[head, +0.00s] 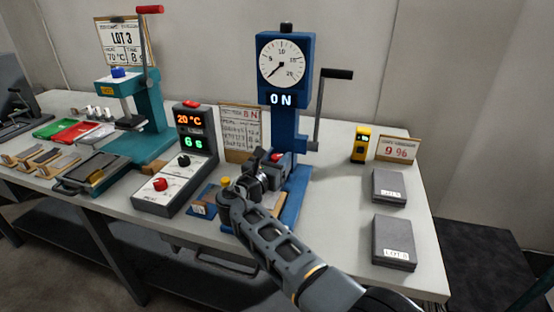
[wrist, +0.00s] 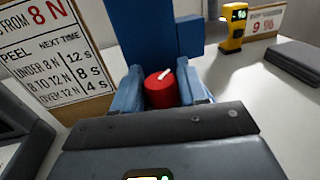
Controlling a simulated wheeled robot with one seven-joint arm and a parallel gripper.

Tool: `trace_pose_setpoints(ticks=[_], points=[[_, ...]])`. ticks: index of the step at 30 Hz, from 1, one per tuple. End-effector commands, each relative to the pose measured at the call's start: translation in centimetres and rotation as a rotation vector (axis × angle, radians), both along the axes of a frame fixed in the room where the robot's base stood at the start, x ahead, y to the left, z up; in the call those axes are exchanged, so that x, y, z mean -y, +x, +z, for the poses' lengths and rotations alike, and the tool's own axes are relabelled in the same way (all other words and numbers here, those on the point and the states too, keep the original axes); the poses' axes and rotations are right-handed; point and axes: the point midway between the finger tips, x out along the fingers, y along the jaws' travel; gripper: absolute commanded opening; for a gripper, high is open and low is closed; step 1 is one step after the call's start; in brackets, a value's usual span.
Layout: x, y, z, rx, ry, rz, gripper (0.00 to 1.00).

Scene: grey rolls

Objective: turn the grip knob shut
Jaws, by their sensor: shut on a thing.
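The grip knob (wrist: 160,90) is red and round with a white mark that slants up to the right in the wrist view. It sits low on the blue column of the pull tester (head: 284,75), whose dial is on top and whose display reads 0 N. My gripper (head: 272,165) reaches the foot of this column. In the wrist view its fingers (wrist: 161,96) lie on both sides of the knob, shut on it. In the head view a bit of red knob (head: 278,156) shows past my gripper; the rest is hidden.
A control box (head: 178,165) with lit displays, 20 °C and 6 s, stands left of the tester. A crank (head: 318,110) hangs at the tester's right. A yellow meter (head: 360,145), a 9 % sign (head: 397,150) and two grey blocks (head: 394,243) are to the right. A teal press (head: 148,115) stands left.

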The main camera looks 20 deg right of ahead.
Motion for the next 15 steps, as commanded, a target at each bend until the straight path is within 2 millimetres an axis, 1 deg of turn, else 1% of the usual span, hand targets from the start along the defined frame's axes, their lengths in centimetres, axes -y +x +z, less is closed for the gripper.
trace_pose_setpoints(ticks=[6,7,12,15], points=[[0.03,0.06,0.08,0.001,0.001,0.001,0.12],[0.03,0.06,0.08,0.001,0.001,0.001,0.45],[0.02,0.04,0.06,0.001,0.001,0.001,0.61],[0.02,0.02,0.04,0.001,0.001,0.001,0.61]])
